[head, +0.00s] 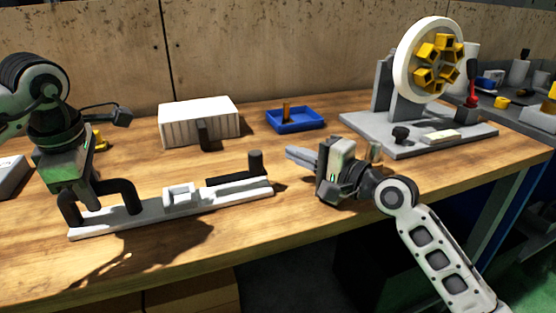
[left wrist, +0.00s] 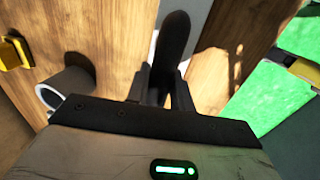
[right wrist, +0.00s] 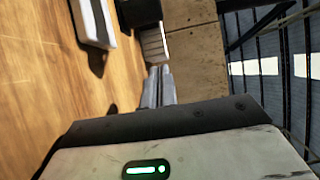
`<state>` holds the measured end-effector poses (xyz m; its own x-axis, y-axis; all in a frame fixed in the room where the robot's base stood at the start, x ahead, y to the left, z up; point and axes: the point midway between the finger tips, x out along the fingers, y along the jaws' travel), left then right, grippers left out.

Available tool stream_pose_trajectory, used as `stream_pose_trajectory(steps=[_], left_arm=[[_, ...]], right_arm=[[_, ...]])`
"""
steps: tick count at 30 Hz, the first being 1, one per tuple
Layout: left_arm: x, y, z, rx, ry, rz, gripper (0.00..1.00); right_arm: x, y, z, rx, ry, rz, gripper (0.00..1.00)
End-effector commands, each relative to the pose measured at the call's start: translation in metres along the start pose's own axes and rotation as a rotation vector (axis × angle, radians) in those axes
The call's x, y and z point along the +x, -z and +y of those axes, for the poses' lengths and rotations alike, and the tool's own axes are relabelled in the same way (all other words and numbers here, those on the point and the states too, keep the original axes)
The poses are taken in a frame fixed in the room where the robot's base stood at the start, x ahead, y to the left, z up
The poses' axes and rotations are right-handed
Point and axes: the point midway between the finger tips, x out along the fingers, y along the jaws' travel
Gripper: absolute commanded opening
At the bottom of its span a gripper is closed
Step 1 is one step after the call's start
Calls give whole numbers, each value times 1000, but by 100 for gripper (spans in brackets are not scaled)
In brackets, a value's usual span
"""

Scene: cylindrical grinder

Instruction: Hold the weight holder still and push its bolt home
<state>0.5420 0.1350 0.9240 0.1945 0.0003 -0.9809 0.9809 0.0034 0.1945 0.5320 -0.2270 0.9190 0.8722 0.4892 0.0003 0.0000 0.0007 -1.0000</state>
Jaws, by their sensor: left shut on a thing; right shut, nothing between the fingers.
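The weight holder is a long pale bar (head: 160,218) lying along the front of the table in the head view. It has a black arched handle (head: 126,190) at its left end and a small white block on top. Its bolt (head: 232,179) is a black rod lying along the right half, with an upright black knob (head: 256,162) at its right end. My left gripper (head: 88,190) is shut on the handle, which shows between its fingers in the left wrist view (left wrist: 175,45). My right gripper (head: 298,155) is shut and empty, right of the knob and apart from it.
A white ribbed box (head: 200,122) and a blue tray (head: 294,122) stand behind the holder. A grey machine base (head: 440,138) with a white wheel (head: 405,62) and yellow blocks stands at the right. The wood between holder and tray is clear.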

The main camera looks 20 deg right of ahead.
Motion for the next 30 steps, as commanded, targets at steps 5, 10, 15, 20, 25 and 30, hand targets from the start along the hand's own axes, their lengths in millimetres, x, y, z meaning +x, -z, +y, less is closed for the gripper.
stream_pose_trajectory(steps=[5, 10, 15, 20, 25, 30], left_arm=[[0, 0, 0, -1, -1, -1, 0], [0, 0, 0, -1, -1, 0, 0], [0, 0, 0, 0, 0, -1, 0], [0, 0, 0, 0, 0, 0, 0], [0, 0, 0, 0, 0, 0, 0], [0, 0, 0, 1, 0, 0, 0]], right_arm=[[13, -23, 0, 1, 2, -3, 0], [16, -36, 0, 0, 0, -2, 0], [17, -40, 0, 0, -1, -1, 0], [17, -39, 0, 0, -1, 0, 0], [22, -49, 0, 2, 2, -3, 0], [36, -76, -1, 4, 4, -5, 0]])
